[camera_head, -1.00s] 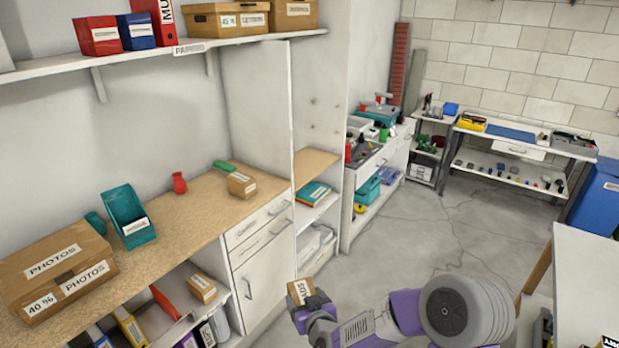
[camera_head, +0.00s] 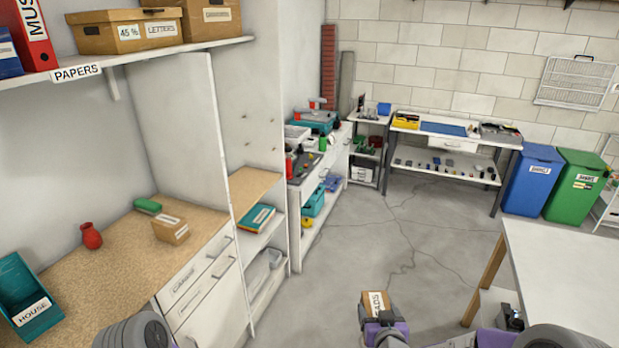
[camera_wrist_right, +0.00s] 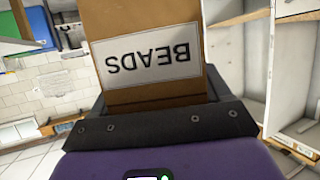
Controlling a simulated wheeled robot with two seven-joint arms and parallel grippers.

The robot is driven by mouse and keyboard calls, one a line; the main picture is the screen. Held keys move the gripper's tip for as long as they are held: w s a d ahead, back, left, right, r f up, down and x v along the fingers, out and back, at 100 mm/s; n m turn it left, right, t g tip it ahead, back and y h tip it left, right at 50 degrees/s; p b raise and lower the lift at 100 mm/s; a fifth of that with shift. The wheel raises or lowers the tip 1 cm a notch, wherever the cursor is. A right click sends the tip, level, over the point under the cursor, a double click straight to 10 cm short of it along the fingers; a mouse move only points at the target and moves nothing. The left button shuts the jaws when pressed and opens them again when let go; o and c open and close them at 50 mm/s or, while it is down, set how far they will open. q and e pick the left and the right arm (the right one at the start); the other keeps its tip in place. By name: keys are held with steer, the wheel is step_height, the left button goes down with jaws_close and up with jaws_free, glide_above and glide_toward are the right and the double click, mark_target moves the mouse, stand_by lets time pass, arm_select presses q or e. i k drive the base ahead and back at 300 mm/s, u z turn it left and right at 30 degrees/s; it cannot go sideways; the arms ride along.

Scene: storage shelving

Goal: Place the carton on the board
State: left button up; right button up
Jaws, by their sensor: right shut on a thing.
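A small brown carton (camera_head: 375,299) with a white label is held upright by my right gripper (camera_head: 379,318), low in the head view, over the open floor. In the right wrist view the carton (camera_wrist_right: 150,85) reads "BEADS", upside down, and stands between the dark jaws of the gripper (camera_wrist_right: 155,120), which is shut on it. Its lower part is hidden by the gripper. A bare tan board (camera_head: 253,187) lies on the low shelf unit beyond the counter, away from the carton; I cannot tell whether it is the task's board. My left gripper is not in view.
A white table (camera_head: 565,275) stands at right. Blue (camera_head: 532,182) and green (camera_head: 577,186) bins stand behind it. The middle floor is clear.

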mark_target(242, 187)
steer(key=z, duration=0.55)
steer(key=i, duration=1.65)
steer(key=u, duration=0.35)
steer(key=i, duration=1.2)
steer(key=u, duration=1.45)
steer(key=i, duration=0.45)
steer(key=u, duration=0.4)
